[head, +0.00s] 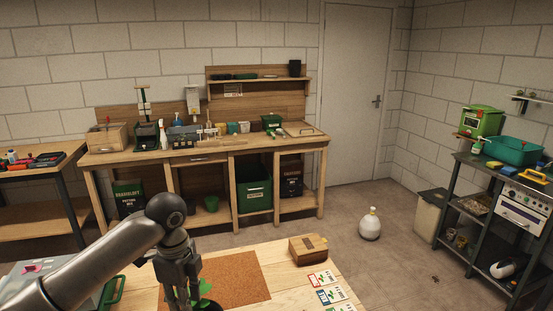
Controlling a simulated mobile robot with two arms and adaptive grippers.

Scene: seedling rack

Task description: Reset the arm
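My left arm comes in from the left, bent at a dark elbow-like joint. My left gripper (184,296) points down over the near table (285,255), above the left part of the brown cork mat (236,280). Its fingers look close together, but I cannot tell whether they are open or shut. Green leaves (205,304) show right beside and behind the fingertips, partly hidden by them. I cannot tell whether they touch. My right gripper is not in view.
A small brown wooden box (308,248) and picture cards (328,292) lie right of the mat. A grey case with a green handle (115,290) stands at the left. A potting bench (205,152) stands behind. A white sprayer bottle (370,224) stands on the open floor.

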